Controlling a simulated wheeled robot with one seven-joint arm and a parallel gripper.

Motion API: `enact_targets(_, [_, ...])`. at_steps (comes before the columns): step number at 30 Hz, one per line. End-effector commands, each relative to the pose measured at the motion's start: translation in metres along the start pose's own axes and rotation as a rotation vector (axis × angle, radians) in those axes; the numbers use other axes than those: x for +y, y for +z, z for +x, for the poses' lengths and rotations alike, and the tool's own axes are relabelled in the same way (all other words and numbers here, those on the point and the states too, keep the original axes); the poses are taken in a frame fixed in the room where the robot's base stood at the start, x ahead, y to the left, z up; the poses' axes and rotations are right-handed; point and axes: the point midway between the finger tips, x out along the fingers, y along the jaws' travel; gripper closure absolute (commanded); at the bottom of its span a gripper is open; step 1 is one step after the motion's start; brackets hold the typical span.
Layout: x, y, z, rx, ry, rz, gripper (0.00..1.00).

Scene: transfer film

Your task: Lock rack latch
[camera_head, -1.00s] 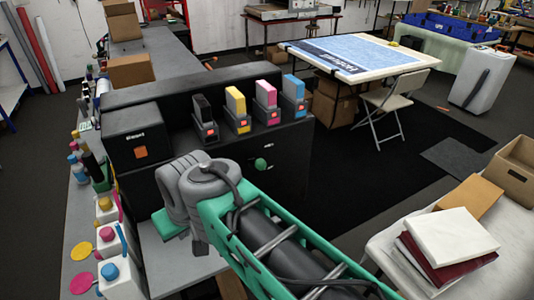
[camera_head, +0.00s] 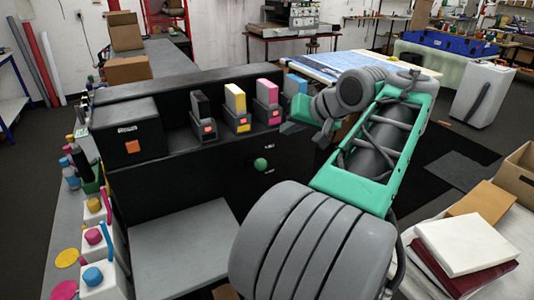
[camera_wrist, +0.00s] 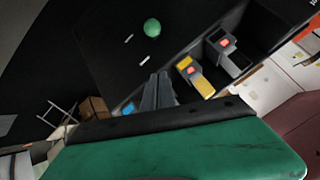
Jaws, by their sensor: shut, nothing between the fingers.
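The black printer (camera_head: 225,185) has a round green knob (camera_head: 260,164) on its front face, with small white marks to its right. The knob also shows in the wrist view (camera_wrist: 152,27). I cannot tell for sure which part is the rack latch. Above the knob stand black (camera_head: 202,115), yellow (camera_head: 236,105), pink (camera_head: 267,100) and blue (camera_head: 295,86) cartridges in dark holders. My gripper (camera_wrist: 158,90) is shut and empty, apart from the knob. In the head view it is near the rack's right end, below the blue cartridge, partly hidden by my arm.
A grey shelf (camera_head: 185,245) juts out below the printer front. Ink bottles (camera_head: 92,203) line the left side. A light table with a white book (camera_head: 462,243) and a cardboard box (camera_head: 516,172) stands at the right. Dark floor lies between.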

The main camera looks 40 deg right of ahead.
Motion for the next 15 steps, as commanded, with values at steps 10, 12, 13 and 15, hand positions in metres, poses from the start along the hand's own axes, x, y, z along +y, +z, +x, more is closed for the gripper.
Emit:
enact_targets(10, [-0.002,0.002,0.044,-0.005,-0.004,-0.001,1.0])
enact_targets(12, [-0.002,0.002,0.059,-0.005,-0.004,-0.001,1.0])
enact_targets(13, [-0.002,0.002,0.066,-0.005,-0.003,0.0,1.0])
enact_targets(15, [-0.002,0.002,0.081,-0.004,-0.003,-0.002,1.0])
